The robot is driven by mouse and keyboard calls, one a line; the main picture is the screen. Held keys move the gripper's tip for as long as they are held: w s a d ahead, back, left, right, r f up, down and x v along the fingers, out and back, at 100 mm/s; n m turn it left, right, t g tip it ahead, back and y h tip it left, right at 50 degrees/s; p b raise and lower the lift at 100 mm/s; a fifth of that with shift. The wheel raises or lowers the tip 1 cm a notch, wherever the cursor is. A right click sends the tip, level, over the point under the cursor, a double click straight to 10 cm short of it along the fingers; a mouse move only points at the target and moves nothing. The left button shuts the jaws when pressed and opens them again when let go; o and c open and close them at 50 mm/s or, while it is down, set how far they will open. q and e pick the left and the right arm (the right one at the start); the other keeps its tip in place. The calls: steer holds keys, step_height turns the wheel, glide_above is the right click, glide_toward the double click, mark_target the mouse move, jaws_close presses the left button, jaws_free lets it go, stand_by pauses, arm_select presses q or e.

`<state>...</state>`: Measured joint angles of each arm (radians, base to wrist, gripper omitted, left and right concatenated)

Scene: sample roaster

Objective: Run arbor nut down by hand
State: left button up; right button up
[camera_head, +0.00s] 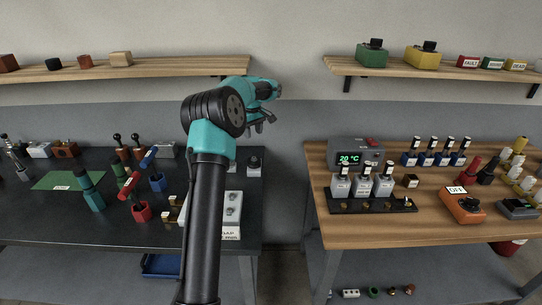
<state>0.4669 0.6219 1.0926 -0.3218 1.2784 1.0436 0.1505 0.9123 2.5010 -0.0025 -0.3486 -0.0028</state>
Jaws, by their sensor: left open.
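My left arm rises through the middle of the camera_head view, in front of the dark bench. My left gripper (265,124) is open, its fingers pointing down. It is in front of the grey wall, near the right end of the left shelf, and it appears empty. I cannot make out an arbor nut with certainty. A pale block with round metal fittings (233,213) stands on the dark bench beside my forearm, which hides part of that area. A small dark fitting (254,165) stands behind it. My right gripper is not in view.
The dark bench (60,220) holds red, blue and teal tools and a green mat (68,181). The wooden bench (400,228) holds a "20 °C" display unit (355,152), bottles and an orange device (464,206). A gap separates the benches. Shelves (150,68) run along the wall.

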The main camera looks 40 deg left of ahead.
mark_target(254, 158)
arm_select(q)
steer(key=shift+s+a, duration=0.1)
steer(key=shift+a, duration=0.05)
steer(key=shift+f, duration=0.1)
step_height(254, 158, down, 12)
steer(key=shift+r, duration=0.1)
stand_by(0.6)
jaws_close()
stand_by(0.5)
